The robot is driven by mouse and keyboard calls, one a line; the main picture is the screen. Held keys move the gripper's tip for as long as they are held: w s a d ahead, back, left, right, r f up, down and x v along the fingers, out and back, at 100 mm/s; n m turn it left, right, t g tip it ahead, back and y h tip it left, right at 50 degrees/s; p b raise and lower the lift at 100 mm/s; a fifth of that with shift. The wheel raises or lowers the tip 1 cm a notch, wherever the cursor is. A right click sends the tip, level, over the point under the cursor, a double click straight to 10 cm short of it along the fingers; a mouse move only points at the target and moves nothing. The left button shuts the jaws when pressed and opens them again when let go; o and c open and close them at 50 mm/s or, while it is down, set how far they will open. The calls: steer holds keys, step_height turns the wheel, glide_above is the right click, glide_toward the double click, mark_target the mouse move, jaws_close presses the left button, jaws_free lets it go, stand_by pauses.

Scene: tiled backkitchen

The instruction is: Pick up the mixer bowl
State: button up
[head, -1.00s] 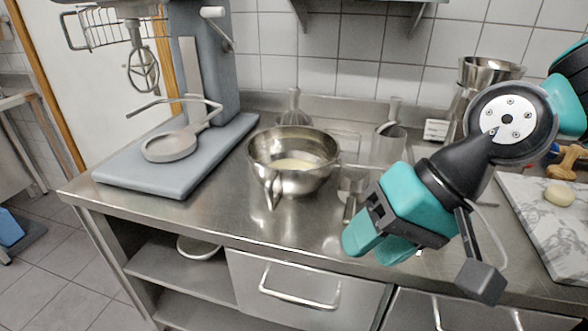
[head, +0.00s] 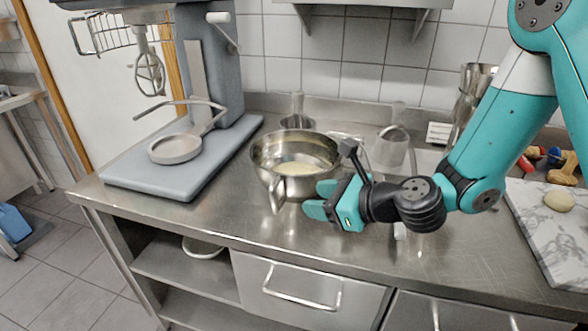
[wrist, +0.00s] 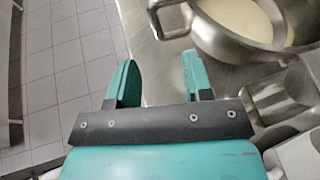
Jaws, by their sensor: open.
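The mixer bowl (head: 268,172) is a steel bowl with handles and pale contents. It stands upright on the steel counter in the head view, left of my gripper (head: 318,201). My gripper is open and empty, with teal fingers pointing left, near the bowl's front handle and its lower right side. In the wrist view the bowl (wrist: 222,42) is at the upper right, with its handle (wrist: 168,18) at the top middle. My open fingers (wrist: 158,80) point toward that handle and appear apart from it.
A grey stand mixer (head: 215,85) with a whisk stands at the left on its base (head: 160,172). Steel containers (head: 392,150) stand behind my arm. A marble board (head: 550,225) with dough lies at the right. The counter front before the bowl is clear.

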mark_target(276, 200)
steer(key=p+x, duration=0.1)
steer(key=x, duration=0.2)
steer(key=p+x, duration=0.1)
steer(key=x, duration=0.3)
steer(key=p+x, duration=0.1)
steer(key=x, duration=0.3)
steer(key=shift+s+a+f, duration=0.1)
steer(key=shift+s+a, duration=0.1)
steer(key=shift+s, duration=0.1)
steer(key=shift+w+a+f, duration=0.3)
jaws_close()
stand_by(0.6)
steer(key=shift+w+r, duration=0.1)
steer(key=shift+r, duration=0.1)
